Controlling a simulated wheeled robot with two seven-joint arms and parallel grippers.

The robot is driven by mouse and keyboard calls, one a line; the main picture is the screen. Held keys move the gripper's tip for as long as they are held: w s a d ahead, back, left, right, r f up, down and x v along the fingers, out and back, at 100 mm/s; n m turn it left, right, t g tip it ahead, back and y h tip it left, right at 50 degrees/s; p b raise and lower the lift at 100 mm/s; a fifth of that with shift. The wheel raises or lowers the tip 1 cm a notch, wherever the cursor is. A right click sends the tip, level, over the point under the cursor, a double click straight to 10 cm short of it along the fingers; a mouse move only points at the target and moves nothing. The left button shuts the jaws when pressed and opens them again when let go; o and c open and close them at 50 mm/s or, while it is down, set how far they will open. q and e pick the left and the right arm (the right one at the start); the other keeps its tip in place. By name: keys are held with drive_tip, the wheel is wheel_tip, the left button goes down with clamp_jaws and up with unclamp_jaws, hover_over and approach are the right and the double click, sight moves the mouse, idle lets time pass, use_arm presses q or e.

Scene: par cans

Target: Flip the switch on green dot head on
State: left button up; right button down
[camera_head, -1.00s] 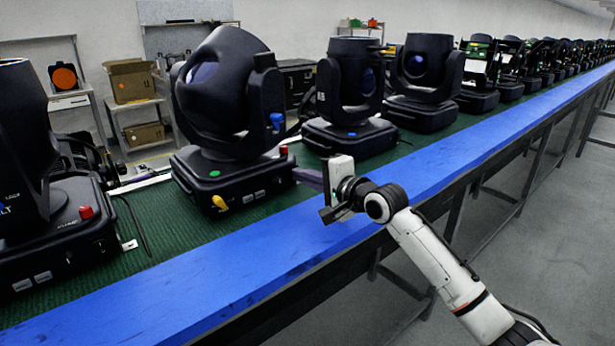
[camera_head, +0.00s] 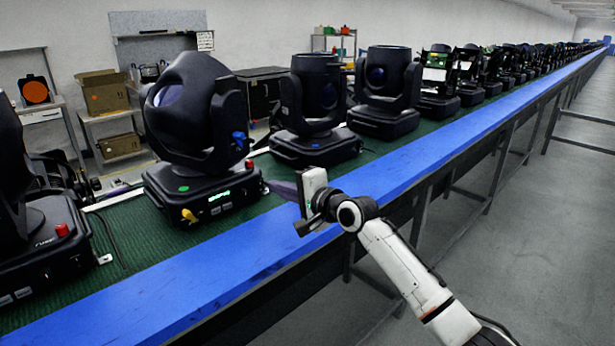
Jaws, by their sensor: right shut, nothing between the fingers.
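The green dot head (camera_head: 195,120) is a black moving-head light on the belt, with a green dot (camera_head: 183,189) on top of its base. A yellow part (camera_head: 189,215) sticks out of the base's front, and a red switch (camera_head: 249,164) sits at its right corner. A small panel (camera_head: 219,196) on the base front glows pale green. My right gripper (camera_head: 272,187) is shut and empty. Its tips are by the right end of that base, below the red switch; I cannot tell whether they touch. My left gripper is not in view.
A blue rail (camera_head: 240,262) runs along the near edge of the green belt (camera_head: 150,238). A head with a blue dot (camera_head: 315,110) stands to the right, and another head with a red switch (camera_head: 40,240) at the left. More heads recede behind.

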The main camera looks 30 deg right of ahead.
drive_tip(key=s+d+r, duration=0.1)
drive_tip(key=s+r, duration=0.3)
drive_tip(key=s, duration=0.3)
drive_tip(key=shift+s+d, duration=0.3)
drive_tip(key=shift+s, duration=0.05)
